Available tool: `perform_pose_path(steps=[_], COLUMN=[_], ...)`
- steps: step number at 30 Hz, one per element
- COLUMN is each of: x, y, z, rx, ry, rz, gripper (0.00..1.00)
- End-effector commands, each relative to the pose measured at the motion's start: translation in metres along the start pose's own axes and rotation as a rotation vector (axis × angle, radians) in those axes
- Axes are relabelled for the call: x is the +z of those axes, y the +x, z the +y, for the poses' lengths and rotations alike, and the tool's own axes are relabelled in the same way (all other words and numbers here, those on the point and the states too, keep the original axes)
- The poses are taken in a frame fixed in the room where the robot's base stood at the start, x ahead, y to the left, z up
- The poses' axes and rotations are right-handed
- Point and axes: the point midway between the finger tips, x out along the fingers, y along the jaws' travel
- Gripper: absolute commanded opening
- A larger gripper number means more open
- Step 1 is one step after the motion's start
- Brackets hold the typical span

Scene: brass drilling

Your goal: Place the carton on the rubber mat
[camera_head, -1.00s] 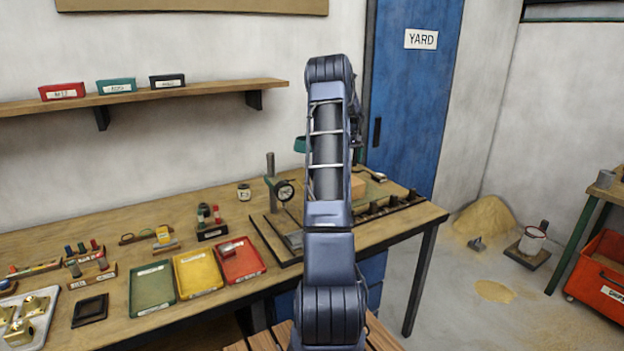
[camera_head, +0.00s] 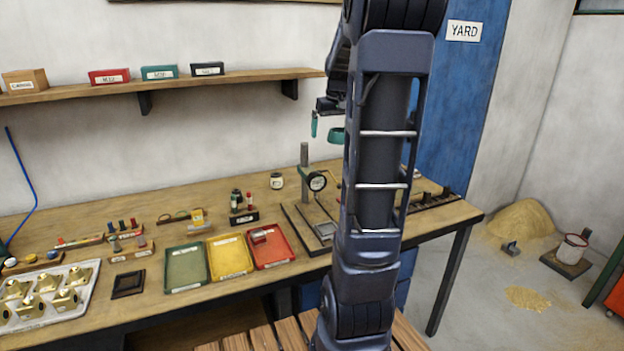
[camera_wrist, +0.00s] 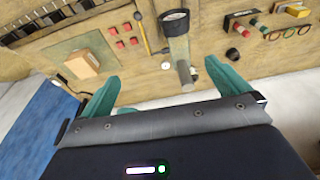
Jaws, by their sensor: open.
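A plain tan box, which looks like the carton (camera_wrist: 84,66), lies at the left of the wrist view on a flat grey-green rectangle that looks like the rubber mat (camera_wrist: 103,46). In the head view my arm hides both. My gripper (camera_wrist: 160,78) is open, its two teal fingers apart with nothing between them. It is above the bench, clear of the box, which lies to the left of the fingers in the wrist view. In the head view the gripper (camera_head: 326,128) shows beside my arm, above the bench's back part.
Green, yellow and red trays (camera_head: 230,272) lie at the front. A labelled tan box (camera_head: 25,80) and smaller boxes stand on the wall shelf. A small jar (camera_head: 277,181) stands behind.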

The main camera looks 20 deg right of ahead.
Motion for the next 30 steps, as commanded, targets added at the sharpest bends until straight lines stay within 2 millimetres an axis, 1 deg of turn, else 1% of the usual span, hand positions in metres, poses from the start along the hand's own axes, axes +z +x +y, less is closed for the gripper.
perform_pose_path(steps=[1,5,6,11,15,21,24,27,30], x=[0.013,0.045,0.056,0.101,0.141,0.199,0.222,0.239,0.249], y=[-0.007,-0.02,-0.023,-0.031,-0.033,-0.028,-0.023,-0.018,-0.015], z=[-0.015,-0.049,-0.059,-0.094,-0.12,-0.149,-0.158,-0.164,-0.167], rx=[-0.001,-0.002,-0.001,-0.002,-0.001,0.002,0.003,0.005,0.006], ry=[-0.005,-0.01,-0.011,-0.017,-0.021,-0.025,-0.025,-0.026,-0.026], rz=[0.012,0.038,0.045,0.076,0.102,0.142,0.158,0.169,0.176], gripper=[1.0,1.0,1.0,1.0,1.0,1.0,1.0,1.0,1.0])
